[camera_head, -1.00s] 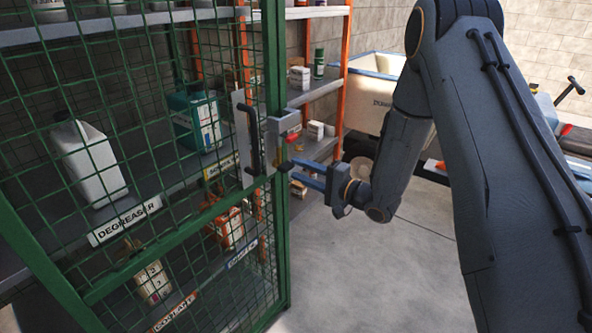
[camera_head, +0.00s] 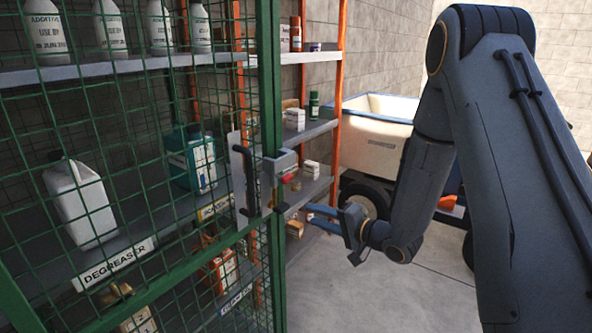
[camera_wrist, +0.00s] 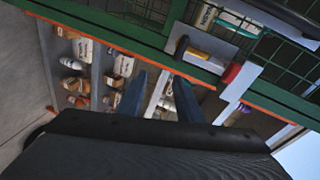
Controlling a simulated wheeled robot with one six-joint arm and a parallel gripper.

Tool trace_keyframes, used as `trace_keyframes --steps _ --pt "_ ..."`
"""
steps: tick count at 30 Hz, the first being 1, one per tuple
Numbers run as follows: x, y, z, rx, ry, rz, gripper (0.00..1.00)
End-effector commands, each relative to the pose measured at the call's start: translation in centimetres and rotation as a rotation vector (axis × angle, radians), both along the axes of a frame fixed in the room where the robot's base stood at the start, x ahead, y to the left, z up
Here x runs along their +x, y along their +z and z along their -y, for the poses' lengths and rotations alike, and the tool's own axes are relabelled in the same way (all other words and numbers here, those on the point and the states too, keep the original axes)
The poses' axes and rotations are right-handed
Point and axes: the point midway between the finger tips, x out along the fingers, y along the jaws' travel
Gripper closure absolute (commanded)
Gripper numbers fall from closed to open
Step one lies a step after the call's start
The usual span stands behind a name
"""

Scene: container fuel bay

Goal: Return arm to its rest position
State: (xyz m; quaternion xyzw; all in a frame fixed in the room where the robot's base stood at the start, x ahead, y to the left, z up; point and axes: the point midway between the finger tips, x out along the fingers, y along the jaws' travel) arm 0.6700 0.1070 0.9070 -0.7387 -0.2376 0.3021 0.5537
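My gripper (camera_head: 314,214) is at the middle of the head view, to the right of and a little below the latch (camera_head: 280,165) on the green mesh cage door (camera_head: 270,90). Its two blue fingers are spread apart with nothing between them. They also show apart in the wrist view (camera_wrist: 160,95), with the green frame and the latch's red part (camera_wrist: 231,72) beyond them. The fingers look clear of the latch. My arm rises to the right of the gripper and bends over at the top right.
Behind the mesh stand a white degreaser jug (camera_head: 80,205), a teal jug (camera_head: 190,160) and several additive bottles (camera_head: 160,28). An orange-post shelf (camera_head: 337,90) and a cream cart (camera_head: 375,130) stand beyond. Bare concrete floor (camera_head: 345,285) lies below the gripper.

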Motion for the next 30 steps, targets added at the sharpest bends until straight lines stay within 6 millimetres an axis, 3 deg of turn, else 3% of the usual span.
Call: trace_keyframes --steps 5,8,11,14,18,24,27,30 --pt "0.3 -0.1 3.8 -0.418 -0.117 -0.002 0.67" --pt "-1.1 -0.2 6.5 -0.638 -0.148 -0.05 0.67" --pt "-3.7 -0.3 8.8 -0.835 -0.14 -0.125 0.67" --pt "-7.5 -0.2 10.8 -0.999 -0.097 -0.222 0.67" --pt "-14.3 0.2 12.2 -1.165 0.032 -0.376 0.67" --pt "-24.2 1.1 11.7 -1.252 0.284 -0.557 0.67" --pt "-27.5 1.5 11.1 -1.249 0.383 -0.603 0.67" --pt "-29.4 1.8 10.7 -1.242 0.442 -0.626 0.67"
